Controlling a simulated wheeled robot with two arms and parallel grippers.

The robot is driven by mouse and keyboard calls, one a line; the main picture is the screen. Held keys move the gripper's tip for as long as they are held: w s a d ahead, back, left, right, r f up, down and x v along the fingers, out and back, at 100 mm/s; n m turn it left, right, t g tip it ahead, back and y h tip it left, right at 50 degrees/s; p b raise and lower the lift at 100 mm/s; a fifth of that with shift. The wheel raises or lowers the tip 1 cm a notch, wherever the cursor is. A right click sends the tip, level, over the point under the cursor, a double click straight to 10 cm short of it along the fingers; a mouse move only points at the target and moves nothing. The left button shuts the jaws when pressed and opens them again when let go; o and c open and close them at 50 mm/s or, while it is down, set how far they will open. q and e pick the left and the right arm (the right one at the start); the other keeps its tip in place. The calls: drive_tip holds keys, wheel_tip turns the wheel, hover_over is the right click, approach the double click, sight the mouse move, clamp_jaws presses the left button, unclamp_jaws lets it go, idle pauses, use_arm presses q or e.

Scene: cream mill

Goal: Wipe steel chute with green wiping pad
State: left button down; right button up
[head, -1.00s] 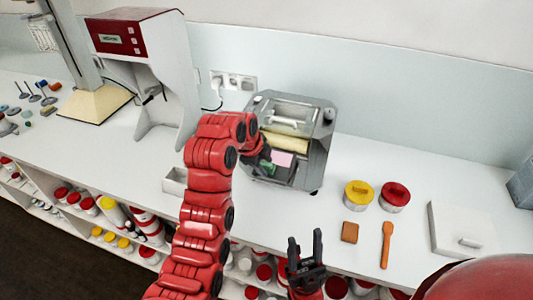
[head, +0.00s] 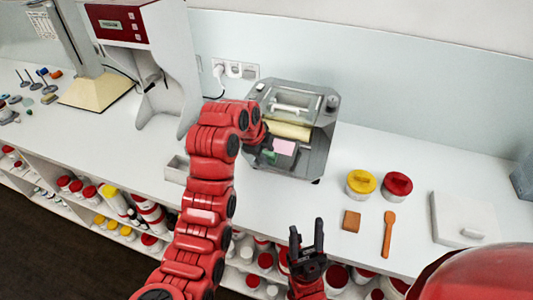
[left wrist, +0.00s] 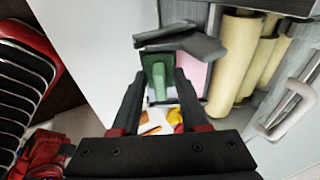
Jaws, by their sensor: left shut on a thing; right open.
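The roller mill (head: 322,133) stands on the white counter, with cream rollers above its steel chute (head: 284,160). A pink patch (head: 284,147) lies on the chute and also shows in the left wrist view (left wrist: 193,74). My left gripper (head: 263,150) is at the chute's left side, shut on the green wiping pad (head: 268,157). In the left wrist view the pad (left wrist: 158,78) sits between the fingertips, beside the pink patch. I cannot tell whether it touches the chute. My right gripper (head: 307,240) is open and empty at the counter's front edge.
To the right are a yellow-lidded tin (head: 361,184), a red-lidded tin (head: 397,186), a brown block (head: 351,220), an orange spatula (head: 388,233) and a white slab (head: 462,220). A red-and-white machine (head: 150,65) stands left. Shelves of containers run below.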

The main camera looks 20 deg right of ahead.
use_arm(q)
drive_tip(key=shift+w+f, duration=0.1)
drive_tip(key=shift+f, duration=0.15)
drive_tip(key=shift+w+d+r+b, duration=0.1)
drive_tip(key=shift+b, duration=0.2)
